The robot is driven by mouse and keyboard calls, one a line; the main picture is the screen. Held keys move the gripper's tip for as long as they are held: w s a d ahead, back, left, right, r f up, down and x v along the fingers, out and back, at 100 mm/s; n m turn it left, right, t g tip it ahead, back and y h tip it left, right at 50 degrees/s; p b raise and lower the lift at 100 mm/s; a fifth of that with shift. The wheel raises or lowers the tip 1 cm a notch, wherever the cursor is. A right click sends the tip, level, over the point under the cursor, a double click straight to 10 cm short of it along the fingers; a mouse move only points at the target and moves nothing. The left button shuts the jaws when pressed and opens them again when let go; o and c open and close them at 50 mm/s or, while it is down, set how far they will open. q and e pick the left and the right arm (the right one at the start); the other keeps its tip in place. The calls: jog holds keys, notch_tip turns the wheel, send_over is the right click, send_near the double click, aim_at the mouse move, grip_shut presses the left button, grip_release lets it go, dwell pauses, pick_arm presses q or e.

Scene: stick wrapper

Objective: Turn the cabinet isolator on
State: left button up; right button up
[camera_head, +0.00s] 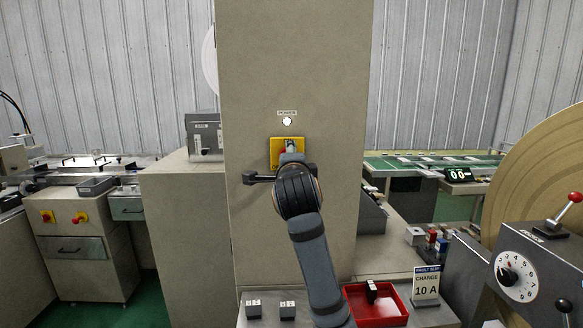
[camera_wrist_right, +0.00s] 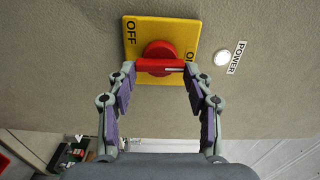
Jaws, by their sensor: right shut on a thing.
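The isolator is a yellow plate (camera_head: 274,146) with a red rotary handle on the front of the tall beige cabinet (camera_head: 295,60). In the right wrist view the plate (camera_wrist_right: 146,28) carries OFF and a partly hidden ON, and the red handle (camera_wrist_right: 158,67) shows a pale mark on its bar, at the end nearer ON. My right gripper (camera_wrist_right: 160,68) is shut on this handle, a fingertip at each end of the bar. In the head view my wrist covers most of the handle. A white round POWER lamp (camera_head: 287,121) sits above the plate. My left gripper is not in view.
A grey box with a dial (camera_head: 515,268) and a large tan disc (camera_head: 545,170) stand at the right. Lower beige cabinets (camera_head: 75,225) stand at the left.

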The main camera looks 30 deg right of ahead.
jog(key=shift+r, duration=0.15)
dwell(0.4)
jog(key=o, duration=0.9)
jog(key=shift+c, duration=0.2)
jog(key=o, duration=0.3)
jog(key=shift+w, duration=0.3)
jog(key=shift+s, duration=0.2)
jog(key=v, duration=0.7)
jog(key=shift+s+a, duration=0.15)
jog(key=shift+s, duration=0.05)
jog(key=shift+f, duration=0.2)
